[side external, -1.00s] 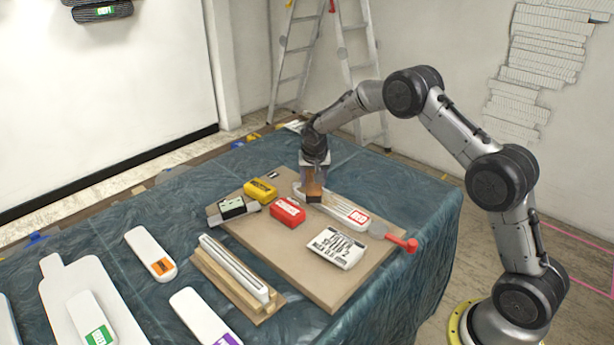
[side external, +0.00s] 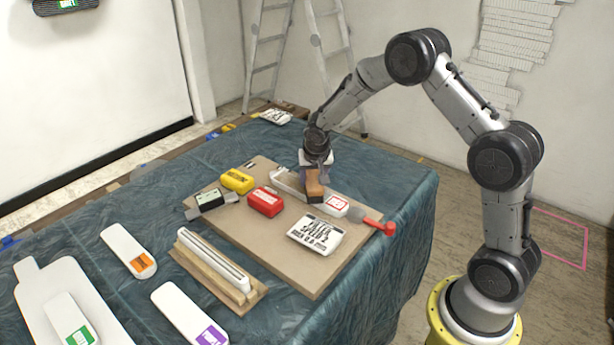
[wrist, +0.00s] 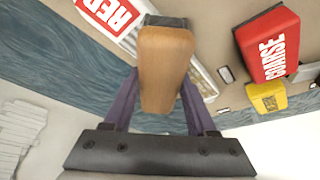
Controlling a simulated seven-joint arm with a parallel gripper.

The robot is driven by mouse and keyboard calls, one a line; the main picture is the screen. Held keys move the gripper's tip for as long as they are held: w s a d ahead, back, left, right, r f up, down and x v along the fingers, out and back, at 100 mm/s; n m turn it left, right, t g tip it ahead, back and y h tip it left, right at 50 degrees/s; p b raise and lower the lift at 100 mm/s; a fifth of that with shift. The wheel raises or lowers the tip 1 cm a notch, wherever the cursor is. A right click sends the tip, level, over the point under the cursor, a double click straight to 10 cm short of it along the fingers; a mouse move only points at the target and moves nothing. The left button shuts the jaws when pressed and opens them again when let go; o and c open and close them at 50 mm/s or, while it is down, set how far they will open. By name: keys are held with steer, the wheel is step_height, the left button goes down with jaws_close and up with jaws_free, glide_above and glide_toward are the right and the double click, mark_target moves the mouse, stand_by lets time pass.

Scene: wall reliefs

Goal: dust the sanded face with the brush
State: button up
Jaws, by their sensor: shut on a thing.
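My gripper (side external: 316,174) is shut on a wooden-handled brush (side external: 315,187) with a dark end. The wrist view shows the brush's tan wooden body (wrist: 165,65) between my two purple-grey fingers. A long white piece with a RED label (side external: 334,204) lies on the brown board, and the brush is over its middle, hiding part of it. In the wrist view its red label (wrist: 108,12) is at the upper left. I cannot tell whether the bristles touch it, nor see the state of the face under the brush.
The board (side external: 305,270) also holds a red COARSE block (side external: 266,201), a yellow block (side external: 237,181), a black-and-white block (side external: 211,199), a white printed packet (side external: 316,235) and a red-handled tool (side external: 380,226). A white strip in a wooden holder (side external: 215,265) is at the front left.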

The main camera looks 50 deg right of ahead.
steer(key=shift+w, duration=6.45)
steer(key=shift+w+r, duration=0.1)
steer(key=shift+r, duration=0.2)
step_height(320, 180, up, 8)
steer(key=shift+f, duration=0.2)
